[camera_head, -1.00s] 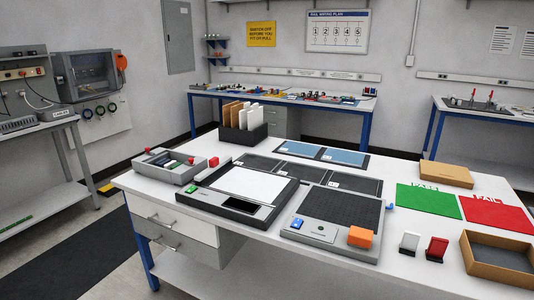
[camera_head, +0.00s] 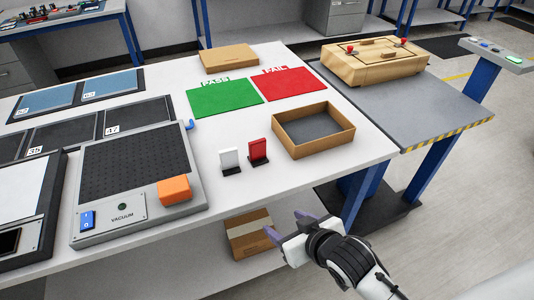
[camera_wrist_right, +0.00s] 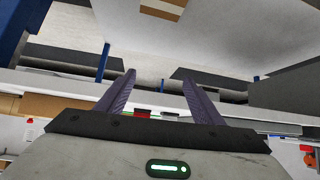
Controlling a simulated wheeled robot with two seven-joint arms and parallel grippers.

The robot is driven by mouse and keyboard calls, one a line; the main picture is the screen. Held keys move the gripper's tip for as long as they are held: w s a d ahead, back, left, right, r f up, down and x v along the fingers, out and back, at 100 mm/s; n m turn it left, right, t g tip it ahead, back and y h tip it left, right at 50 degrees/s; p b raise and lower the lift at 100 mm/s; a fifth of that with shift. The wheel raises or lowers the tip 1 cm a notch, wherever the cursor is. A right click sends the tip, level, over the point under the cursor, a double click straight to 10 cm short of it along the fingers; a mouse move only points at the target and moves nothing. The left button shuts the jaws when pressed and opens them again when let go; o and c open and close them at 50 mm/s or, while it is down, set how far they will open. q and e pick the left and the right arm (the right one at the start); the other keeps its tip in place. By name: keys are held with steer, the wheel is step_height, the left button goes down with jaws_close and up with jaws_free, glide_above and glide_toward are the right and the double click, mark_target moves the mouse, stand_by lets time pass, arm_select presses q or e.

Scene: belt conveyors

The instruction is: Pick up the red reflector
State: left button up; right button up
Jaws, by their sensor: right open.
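The red reflector (camera_head: 258,149) stands upright on a dark base on the white worktable, right of a similar white reflector (camera_head: 230,160). My right gripper (camera_head: 287,224) is in front of the table's near edge, nearer to me than the red reflector and apart from it. Its two purple-grey fingers (camera_wrist_right: 158,92) are spread and empty in the right wrist view. A small red patch shows between them there, too small to identify. My left gripper is not in view.
An open cardboard tray (camera_head: 313,130) stands right of the reflectors. Green (camera_head: 224,97) and red (camera_head: 293,83) mats lie behind them. A vacuum plate (camera_head: 135,178) with an orange block (camera_head: 174,190) is to the left. The tabletop in front of the reflectors is clear.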

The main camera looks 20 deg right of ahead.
mark_target(258, 147)
steer(key=w+r+t, duration=0.1)
steer(key=w+r, duration=0.2)
steer(key=w+r+t, duration=0.1)
steer(key=w+r, duration=0.3)
steer(key=w+d+r+t, duration=0.1)
steer(key=w+r, duration=0.2)
steer(key=shift+w+r+m+b, duration=0.25)
steer(key=shift+w+m+b, duration=0.05)
steer(key=shift+w, duration=0.05)
steer(key=shift+t, duration=0.4)
steer(key=x, duration=0.2)
steer(key=r+x, duration=0.1)
steer(key=x, duration=0.1)
steer(key=shift+w+f, duration=0.15)
steer(key=shift+w, duration=0.4)
steer(key=shift+x, duration=2.95)
steer(key=shift+a, duration=0.1)
steer(key=shift+c, duration=0.4)
steer(key=c, duration=1.1)
